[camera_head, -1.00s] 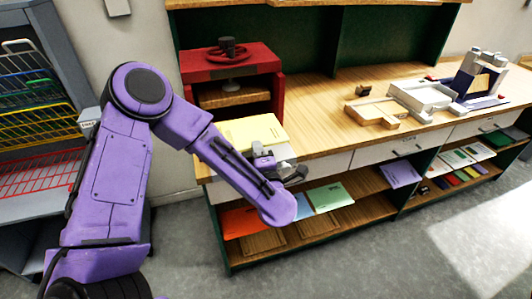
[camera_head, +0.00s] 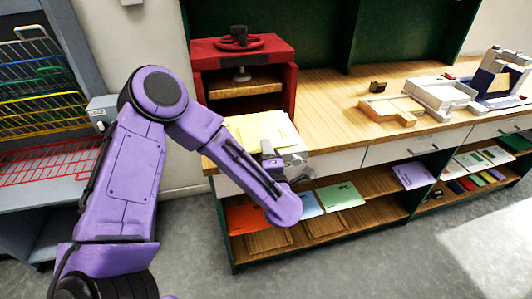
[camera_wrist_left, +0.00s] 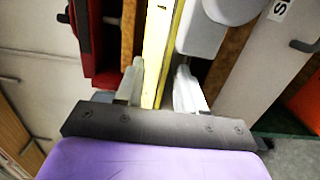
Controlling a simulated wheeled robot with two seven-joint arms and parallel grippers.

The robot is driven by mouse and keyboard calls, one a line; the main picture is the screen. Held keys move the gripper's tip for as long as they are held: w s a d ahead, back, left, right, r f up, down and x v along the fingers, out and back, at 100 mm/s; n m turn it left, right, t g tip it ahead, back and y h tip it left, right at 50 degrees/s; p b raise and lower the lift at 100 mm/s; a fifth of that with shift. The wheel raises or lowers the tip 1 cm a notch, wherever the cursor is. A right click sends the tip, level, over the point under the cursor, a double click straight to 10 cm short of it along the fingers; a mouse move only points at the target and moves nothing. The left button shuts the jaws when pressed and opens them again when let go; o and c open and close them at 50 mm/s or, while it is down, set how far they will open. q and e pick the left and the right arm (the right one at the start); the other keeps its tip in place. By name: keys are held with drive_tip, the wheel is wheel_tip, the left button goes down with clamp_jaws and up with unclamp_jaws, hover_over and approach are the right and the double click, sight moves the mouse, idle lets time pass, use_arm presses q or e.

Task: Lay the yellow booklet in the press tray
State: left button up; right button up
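The yellow booklet (camera_head: 245,127) lies flat at the left front of the wooden worktop, just in front of the red press (camera_head: 292,80). A wooden press tray (camera_head: 240,87) sits in the press opening, under its screw. My left gripper (camera_head: 290,165) is at the booklet's front right side, at the worktop edge. In the left wrist view, the left gripper's fingers (camera_wrist_left: 158,85) stand apart on either side of the yellow booklet (camera_wrist_left: 157,45), seen nearly edge-on. A narrow gap shows beside one finger. My right gripper is out of view.
Wooden and grey trays (camera_head: 440,98) stand farther right on the worktop (camera_head: 335,95), with a small dark block (camera_head: 378,87). Lower shelves hold orange (camera_head: 243,219), green (camera_head: 340,197) and lilac booklets (camera_head: 412,175). A wire rack (camera_head: 40,100) stands at left.

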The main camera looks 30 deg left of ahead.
use_arm(q)
drive_tip(key=b+v, duration=0.3)
drive_tip(key=v, duration=0.7)
drive_tip(key=shift+s+d, duration=0.2)
